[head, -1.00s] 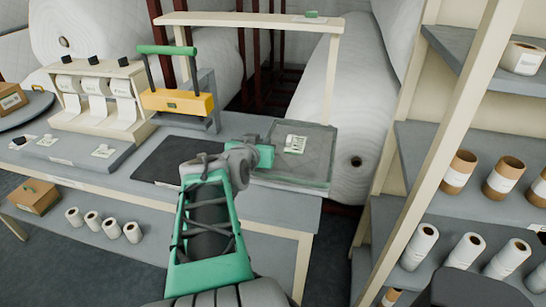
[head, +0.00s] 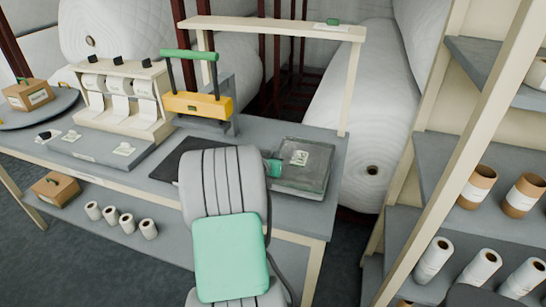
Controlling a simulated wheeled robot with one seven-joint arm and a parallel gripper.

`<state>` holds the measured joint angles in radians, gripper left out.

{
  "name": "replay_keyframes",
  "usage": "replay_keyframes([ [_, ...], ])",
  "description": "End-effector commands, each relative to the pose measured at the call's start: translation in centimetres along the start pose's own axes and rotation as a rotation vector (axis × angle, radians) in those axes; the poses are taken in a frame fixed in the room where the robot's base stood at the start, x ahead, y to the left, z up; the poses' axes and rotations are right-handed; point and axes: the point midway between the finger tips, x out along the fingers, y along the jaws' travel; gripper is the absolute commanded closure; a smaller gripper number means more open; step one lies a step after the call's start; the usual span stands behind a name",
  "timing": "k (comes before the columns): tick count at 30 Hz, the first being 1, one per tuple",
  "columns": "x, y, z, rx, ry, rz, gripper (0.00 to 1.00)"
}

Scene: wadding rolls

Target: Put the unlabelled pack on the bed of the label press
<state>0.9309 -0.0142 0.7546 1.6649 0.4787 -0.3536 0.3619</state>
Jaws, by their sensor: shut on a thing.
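The label press (head: 198,104), with a yellow bar and a green handle, stands at the back of the bench. Its grey bed lies under the bar, and only its front edge shows. My gripper (head: 274,168) is mostly hidden behind my own arm; a green part of it shows at the left edge of a shallow clear-sided tray (head: 315,186). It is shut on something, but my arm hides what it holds. A small pale packet with dark print (head: 299,158) appears at the tray, just right of my gripper; I cannot tell whether they touch. I cannot make out which pack is unlabelled.
A dark mat (head: 168,167) lies left of my arm. A roll dispenser (head: 125,100) and a grey board (head: 95,155) with small packets stand further left. A cream frame (head: 345,90) rises over the bench's right end. A shelf rack (head: 430,160) with rolls stands at right.

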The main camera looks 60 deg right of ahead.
Motion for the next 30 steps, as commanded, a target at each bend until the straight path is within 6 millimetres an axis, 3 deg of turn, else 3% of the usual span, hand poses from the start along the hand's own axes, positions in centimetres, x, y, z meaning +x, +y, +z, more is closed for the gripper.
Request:
replay_keyframes([
  [9, 0.1, 0.0, 0.2, 0.002, 0.004, -0.001, 1.0],
  [10, 0.1, 0.0, 0.2, 0.002, 0.003, -0.001, 0.89],
  [18, 0.1, 0.0, 0.1, 0.001, 0.003, -0.001, 0.68],
  [27, -0.2, 0.0, -0.5, 0.001, 0.003, -0.001, 0.68],
  [30, -1.6, -0.1, -0.3, 0.001, 0.004, -0.002, 0.68],
])
